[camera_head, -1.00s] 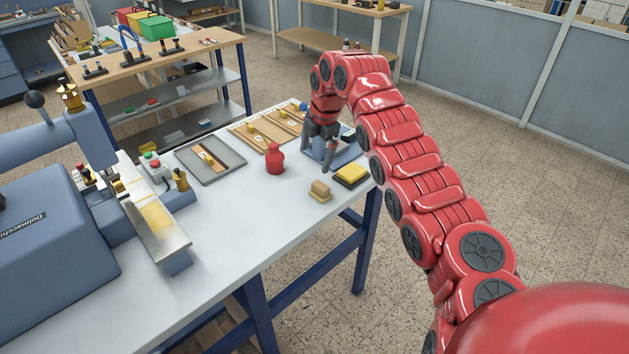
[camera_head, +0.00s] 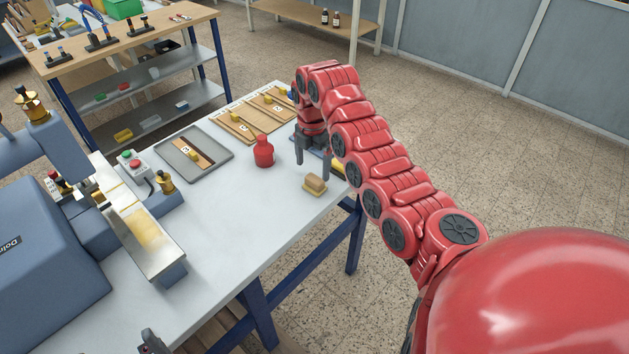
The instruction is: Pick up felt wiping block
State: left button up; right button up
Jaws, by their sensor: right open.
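A small tan block with a pale yellow lower layer (camera_head: 314,184), which looks like the felt wiping block, lies on the grey-white table near its right edge. My right gripper (camera_head: 313,168) is open and points down just behind and above this block. Its two dark fingers are apart with nothing held between them. A dark grey piece at the bottom edge (camera_head: 152,342) looks like part of my left gripper; most of it is out of frame and its jaws cannot be made out.
A red bottle (camera_head: 263,151) stands left of the block. A yellow-topped pad (camera_head: 338,167) is partly hidden behind my right gripper. A grey tray (camera_head: 212,165) and wooden boards (camera_head: 235,128) lie farther back. The blue stamping machine (camera_head: 45,275) fills the left. The front tabletop is clear.

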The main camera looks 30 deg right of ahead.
aim_at(315, 179)
jog(key=shift+f, duration=0.6)
jog(key=shift+f+p, duration=0.45)
jog(key=shift+f, duration=0.25)
jog(key=shift+w+d+f+p, duration=0.1)
jog(key=shift+w+f+p, duration=0.05)
jog(key=shift+f+p, duration=0.2)
jog(key=f+p, duration=0.2)
jog(key=f, duration=0.1)
jog(key=shift+w+d+f, duration=0.15)
jog(key=shift+d+f, duration=0.05)
jog(key=shift+d, duration=0.15)
jog(key=shift+f, duration=0.55)
jog(key=shift+w, duration=0.1)
jog(key=c, duration=1.3)
jog(key=shift+r, duration=0.1)
